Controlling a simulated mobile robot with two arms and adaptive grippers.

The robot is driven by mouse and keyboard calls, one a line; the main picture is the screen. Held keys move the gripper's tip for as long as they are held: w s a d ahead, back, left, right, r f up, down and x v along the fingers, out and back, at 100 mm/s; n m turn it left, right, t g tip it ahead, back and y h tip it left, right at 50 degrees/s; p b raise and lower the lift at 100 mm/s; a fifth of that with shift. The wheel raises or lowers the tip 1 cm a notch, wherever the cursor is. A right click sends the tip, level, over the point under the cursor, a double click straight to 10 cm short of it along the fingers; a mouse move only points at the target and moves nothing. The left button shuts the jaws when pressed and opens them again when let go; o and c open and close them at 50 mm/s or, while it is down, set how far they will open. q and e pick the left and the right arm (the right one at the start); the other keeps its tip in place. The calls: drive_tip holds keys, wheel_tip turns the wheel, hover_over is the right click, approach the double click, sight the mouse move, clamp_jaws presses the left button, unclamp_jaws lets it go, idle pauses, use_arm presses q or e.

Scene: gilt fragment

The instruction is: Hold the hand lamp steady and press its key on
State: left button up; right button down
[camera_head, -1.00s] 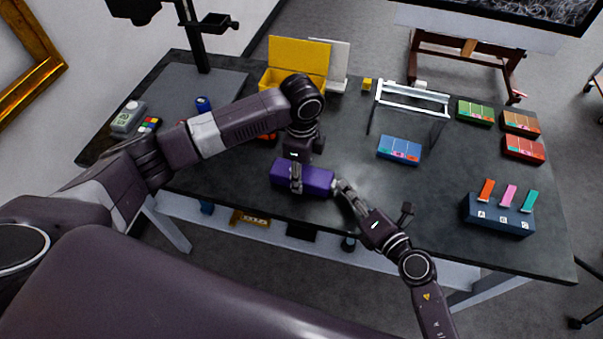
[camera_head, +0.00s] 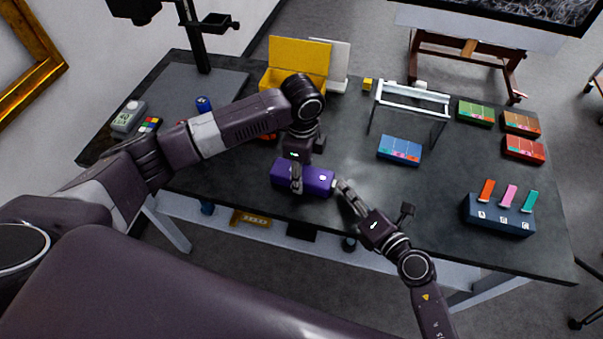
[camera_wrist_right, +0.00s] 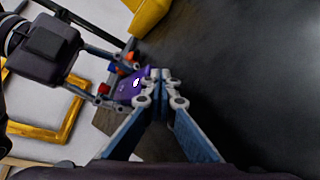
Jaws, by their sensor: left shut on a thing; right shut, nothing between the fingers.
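The purple hand lamp (camera_head: 313,187) lies near the table's front edge. My left gripper (camera_head: 297,186) is shut on it from above, across its middle. A small white spot, perhaps the key (camera_head: 322,178), shows on its top toward the right end. My right gripper (camera_head: 341,186) is shut and empty, with its fingertips close to the lamp's right end; I cannot tell whether they touch it. In the right wrist view the shut fingertips (camera_wrist_right: 160,78) hide part of the purple lamp (camera_wrist_right: 128,93), and the white spot shows just left of them.
A blue box (camera_head: 400,149), a white stand (camera_head: 412,97) and a yellow open box (camera_head: 299,62) stand behind. A dark blue block with three coloured tabs (camera_head: 498,215) is at the right.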

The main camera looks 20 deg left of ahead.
sight(368, 204)
use_arm(q)
drive_tip(key=shift+d, duration=0.1)
use_arm(e)
drive_tip(key=shift+d, duration=3.1)
use_arm(q)
drive_tip(key=o, duration=1.5)
